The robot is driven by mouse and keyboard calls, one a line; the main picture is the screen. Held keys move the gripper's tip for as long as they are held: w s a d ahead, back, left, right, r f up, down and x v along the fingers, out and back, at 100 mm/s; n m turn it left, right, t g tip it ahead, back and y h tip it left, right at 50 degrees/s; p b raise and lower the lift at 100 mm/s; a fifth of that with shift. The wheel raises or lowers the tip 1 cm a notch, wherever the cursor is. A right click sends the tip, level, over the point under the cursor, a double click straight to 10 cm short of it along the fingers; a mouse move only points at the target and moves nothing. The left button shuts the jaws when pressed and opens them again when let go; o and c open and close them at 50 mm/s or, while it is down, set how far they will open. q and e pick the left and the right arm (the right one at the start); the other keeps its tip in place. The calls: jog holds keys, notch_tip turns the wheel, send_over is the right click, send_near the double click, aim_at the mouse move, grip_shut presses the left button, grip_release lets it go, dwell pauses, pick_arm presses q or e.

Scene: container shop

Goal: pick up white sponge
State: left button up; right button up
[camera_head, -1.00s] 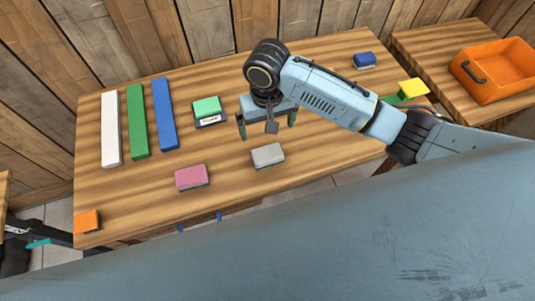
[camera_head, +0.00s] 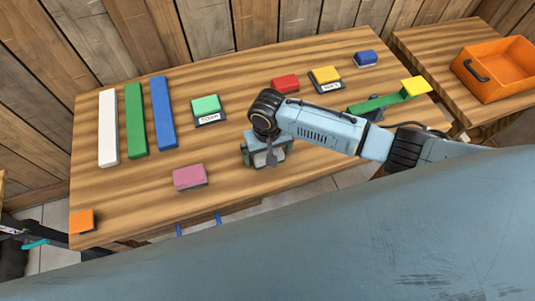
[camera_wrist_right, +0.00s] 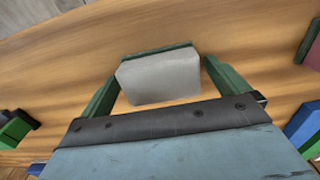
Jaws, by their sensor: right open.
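The white sponge (camera_head: 270,157), a pale grey-white block with a dark green underside, lies on the wooden table near its front edge. It is partly hidden by my right gripper in the head view. My right gripper (camera_head: 266,153) is over it, open, with its green fingers at either side. In the right wrist view the sponge (camera_wrist_right: 160,78) sits between the two spread fingers of the gripper (camera_wrist_right: 160,75), with a gap showing at the right finger and little gap at the left. My left gripper is not in view.
A pink sponge (camera_head: 189,176) lies left of the gripper, and a green one (camera_head: 206,105) behind it. Red (camera_head: 285,83), yellow (camera_head: 325,76) and blue (camera_head: 366,58) blocks stand farther back. Long white, green and blue bars lie at left. An orange crate (camera_head: 500,75) is at right.

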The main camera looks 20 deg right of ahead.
jog(key=c, duration=1)
notch_tip(320, 180, up, 10)
jog(key=shift+r+p, duration=0.1)
jog(key=shift+p, duration=0.7)
